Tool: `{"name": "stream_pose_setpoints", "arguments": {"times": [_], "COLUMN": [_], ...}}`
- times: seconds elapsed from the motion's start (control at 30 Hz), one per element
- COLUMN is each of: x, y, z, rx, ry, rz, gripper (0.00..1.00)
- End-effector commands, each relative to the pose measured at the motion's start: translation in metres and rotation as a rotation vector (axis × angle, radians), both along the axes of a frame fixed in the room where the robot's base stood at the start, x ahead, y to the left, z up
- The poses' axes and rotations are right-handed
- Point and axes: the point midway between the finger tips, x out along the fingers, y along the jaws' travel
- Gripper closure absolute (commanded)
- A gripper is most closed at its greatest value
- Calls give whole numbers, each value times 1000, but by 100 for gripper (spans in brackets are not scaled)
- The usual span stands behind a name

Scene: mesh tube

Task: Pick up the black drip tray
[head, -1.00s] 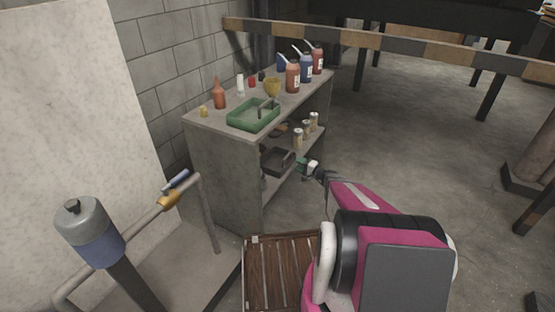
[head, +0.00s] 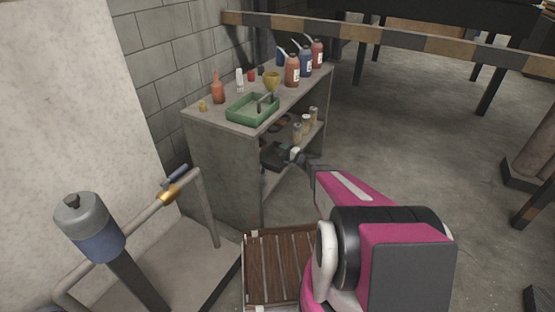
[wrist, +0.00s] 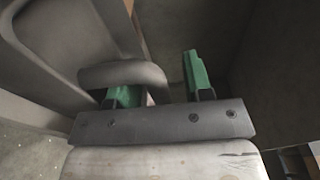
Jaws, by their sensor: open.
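The black drip tray (head: 270,157) sits on the lower shelf of the grey unit, below the green tray. My gripper (head: 290,153) reaches into that shelf from the right and covers part of the tray. In the wrist view, the tray (wrist: 62,55) fills the upper left, with its rounded handle (wrist: 122,74) near the middle. My gripper (wrist: 160,82) is open there, its green fingertips apart. The handle overlaps the left fingertip in the picture and partly hides it; the right fingertip stands clear of it. I cannot tell whether they touch.
The upper shelf (head: 205,119) lies above my gripper and holds a green tray (head: 252,110), bottles and cups. Several cans (head: 298,132) stand on the lower shelf behind the black tray. A slatted wooden crate (head: 275,265) is on the floor in front.

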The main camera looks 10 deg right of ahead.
Motion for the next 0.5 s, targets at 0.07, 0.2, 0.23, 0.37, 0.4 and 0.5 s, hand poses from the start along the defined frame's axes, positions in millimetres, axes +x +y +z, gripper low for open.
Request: {"name": "stream_pose_setpoints", "arguments": {"times": [0.07, 0.2, 0.23, 0.37, 0.4, 0.5], "x": [3, 3, 3, 3, 2, 2], "y": [3, 3, 3, 3, 3, 3], "z": [0, 0, 0, 0, 0, 0], "rx": [0, -1, -1, -1, -1, -1], "ry": [0, 1, 1, 1, 1, 1], "rz": [0, -1, -1, 0, 0, 0], "gripper": [53, 53, 53, 93, 100, 100]}}
